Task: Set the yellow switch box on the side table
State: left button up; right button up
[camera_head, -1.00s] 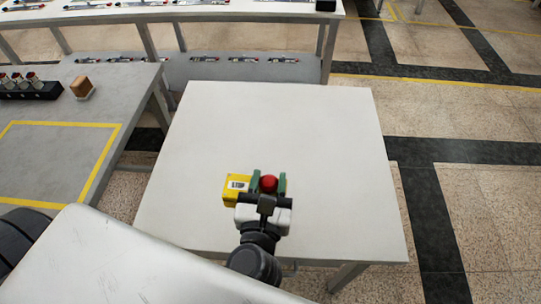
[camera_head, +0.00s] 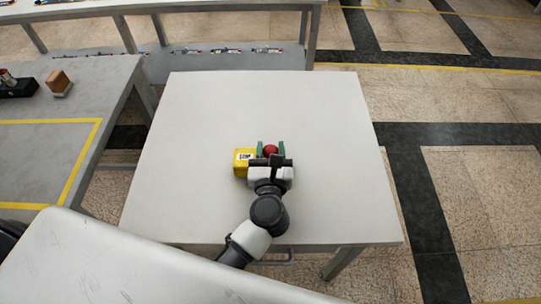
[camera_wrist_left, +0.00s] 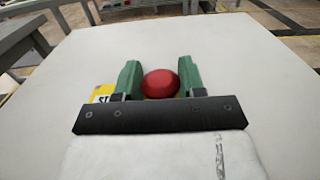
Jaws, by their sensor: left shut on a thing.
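The yellow switch box (camera_head: 242,160) has a round red button on top and a small label on its left part. It is over the white side table (camera_head: 230,110), near the middle of the top. My left gripper (camera_head: 270,151) is shut on the box, with its green fingers on both sides of the red button. In the left wrist view the red button shows between the fingertips (camera_wrist_left: 160,82), and a yellow corner of the box (camera_wrist_left: 101,93) shows at left. My gripper hides most of the box. I cannot tell whether its underside touches the table. My right gripper is not in view.
A grey table (camera_head: 40,160) with a yellow taped outline stands at left, holding a brown block (camera_head: 58,82) and a black rack (camera_head: 14,88). A long bench (camera_head: 200,5) with a lower shelf stands behind. The side table top is otherwise clear.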

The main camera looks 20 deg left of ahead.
pick_arm(q)
notch_tip(320, 180, down, 2)
jog(key=shift+f, duration=0.1)
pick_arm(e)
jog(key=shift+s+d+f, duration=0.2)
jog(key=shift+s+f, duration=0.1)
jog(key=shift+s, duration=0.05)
pick_arm(q)
jog(key=shift+f, duration=0.1)
jog(key=o, duration=1.1)
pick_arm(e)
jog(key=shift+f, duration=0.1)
